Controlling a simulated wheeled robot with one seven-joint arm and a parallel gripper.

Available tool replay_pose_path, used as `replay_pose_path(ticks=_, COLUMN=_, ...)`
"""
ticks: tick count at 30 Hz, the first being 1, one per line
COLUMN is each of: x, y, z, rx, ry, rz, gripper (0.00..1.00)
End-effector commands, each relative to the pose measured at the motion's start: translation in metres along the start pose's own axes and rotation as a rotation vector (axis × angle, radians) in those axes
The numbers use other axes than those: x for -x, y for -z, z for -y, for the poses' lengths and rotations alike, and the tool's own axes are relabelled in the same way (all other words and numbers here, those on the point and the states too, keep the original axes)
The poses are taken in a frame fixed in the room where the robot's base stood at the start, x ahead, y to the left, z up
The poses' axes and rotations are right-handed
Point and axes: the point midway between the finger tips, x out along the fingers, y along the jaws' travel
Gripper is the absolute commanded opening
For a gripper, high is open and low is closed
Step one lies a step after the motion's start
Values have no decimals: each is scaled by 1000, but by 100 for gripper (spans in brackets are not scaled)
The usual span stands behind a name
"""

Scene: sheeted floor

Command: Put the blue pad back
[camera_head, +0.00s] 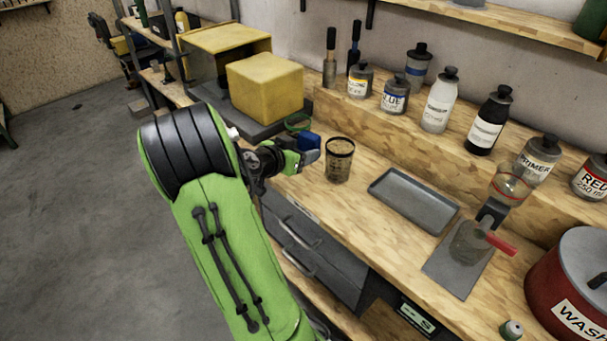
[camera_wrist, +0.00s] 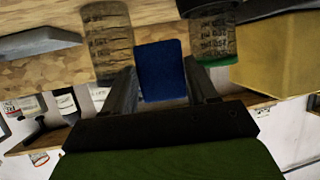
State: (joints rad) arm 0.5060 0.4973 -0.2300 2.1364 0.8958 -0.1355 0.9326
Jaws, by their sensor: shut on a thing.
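The blue pad (camera_head: 309,140) is in my gripper (camera_head: 308,157), above the workbench, left of a clear measuring cup (camera_head: 339,161). In the wrist view the blue pad (camera_wrist: 161,70) sits between the two dark fingers of my gripper (camera_wrist: 162,76), which are shut on it. The pad looks like a small flat-faced block there. In the head view my gripper hides part of it. A yellow block (camera_head: 265,86) and a yellow open-fronted box (camera_head: 207,48) stand behind it on the bench.
A green-rimmed cup (camera_head: 297,122) stands close behind the pad. A grey tray (camera_head: 413,200) lies to the right, then a scale (camera_head: 458,265) with a cup and a red-handled tool. Labelled bottles (camera_head: 438,103) line the raised shelf. A red wash bucket (camera_head: 570,290) stands at far right.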

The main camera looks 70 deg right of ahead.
Motion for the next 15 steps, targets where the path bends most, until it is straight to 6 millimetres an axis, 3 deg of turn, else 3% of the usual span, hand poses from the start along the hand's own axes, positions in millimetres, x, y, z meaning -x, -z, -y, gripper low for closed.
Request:
replay_pose_path(ticks=9, x=-22, y=-52, z=0, rx=2, ry=-1, rz=0, gripper=33)
replay_pose_path(ticks=15, x=-22, y=-54, z=0, rx=-2, ry=2, rz=-1, gripper=33)
